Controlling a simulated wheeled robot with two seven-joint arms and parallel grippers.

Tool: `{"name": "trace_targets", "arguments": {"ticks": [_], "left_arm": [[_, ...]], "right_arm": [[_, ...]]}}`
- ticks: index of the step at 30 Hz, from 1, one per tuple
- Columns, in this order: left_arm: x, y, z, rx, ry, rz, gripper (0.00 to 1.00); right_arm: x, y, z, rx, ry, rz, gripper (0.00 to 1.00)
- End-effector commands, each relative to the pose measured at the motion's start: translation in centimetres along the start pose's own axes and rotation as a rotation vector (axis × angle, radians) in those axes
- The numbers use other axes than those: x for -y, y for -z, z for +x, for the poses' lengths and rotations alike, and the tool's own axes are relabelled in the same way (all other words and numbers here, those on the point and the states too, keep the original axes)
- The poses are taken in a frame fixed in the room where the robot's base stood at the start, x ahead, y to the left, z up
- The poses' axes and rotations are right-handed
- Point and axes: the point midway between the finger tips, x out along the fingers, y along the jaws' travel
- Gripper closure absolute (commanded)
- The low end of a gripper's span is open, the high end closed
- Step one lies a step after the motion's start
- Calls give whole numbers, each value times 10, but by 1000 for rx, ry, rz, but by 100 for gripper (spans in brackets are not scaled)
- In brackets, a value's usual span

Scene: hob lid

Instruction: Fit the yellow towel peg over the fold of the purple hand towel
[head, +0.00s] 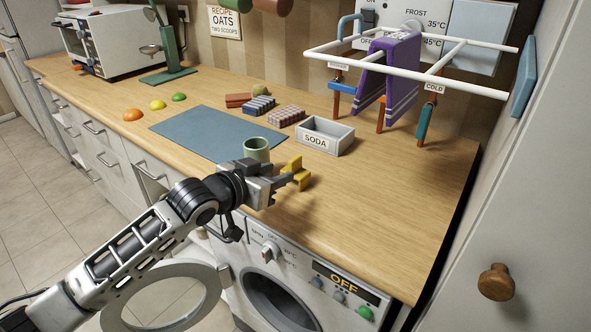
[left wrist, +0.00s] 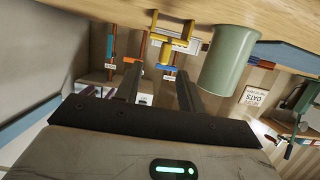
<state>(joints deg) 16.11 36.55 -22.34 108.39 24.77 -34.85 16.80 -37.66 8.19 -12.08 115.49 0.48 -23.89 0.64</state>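The yellow towel peg (head: 297,173) is near the counter's front edge, right of a green cup; it also shows in the left wrist view (left wrist: 172,29), its two prongs toward the counter. My left gripper (head: 284,178) is at the peg, coming from the left. In the left wrist view its two fingers (left wrist: 160,78) are apart, with the peg's narrow end in line with the gap; I see no finger touching it. The purple hand towel (head: 388,75) hangs folded over a rail of the white rack (head: 345,50) at the back right. My right gripper is out of view.
The green cup (head: 257,150) stands close beside my left gripper, also in the left wrist view (left wrist: 229,57). A grey SODA tray (head: 325,136) lies behind the peg. Colored hangers and a COLD label are on the rack. The counter's right part (head: 400,190) is clear.

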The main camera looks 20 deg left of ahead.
Motion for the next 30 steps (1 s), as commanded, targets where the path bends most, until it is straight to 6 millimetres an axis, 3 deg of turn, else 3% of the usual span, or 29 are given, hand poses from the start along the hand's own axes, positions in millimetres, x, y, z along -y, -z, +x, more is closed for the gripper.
{"name": "trace_targets", "arguments": {"ticks": [19, 28, 30], "left_arm": [[8, -1, 70, -1, 0, 1, 61], [8, -2, 75, 0, 0, 2, 61], [8, -2, 75, 0, 0, 2, 78]], "right_arm": [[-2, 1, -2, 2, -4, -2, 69], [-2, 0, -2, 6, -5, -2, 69], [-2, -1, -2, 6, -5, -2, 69]]}}
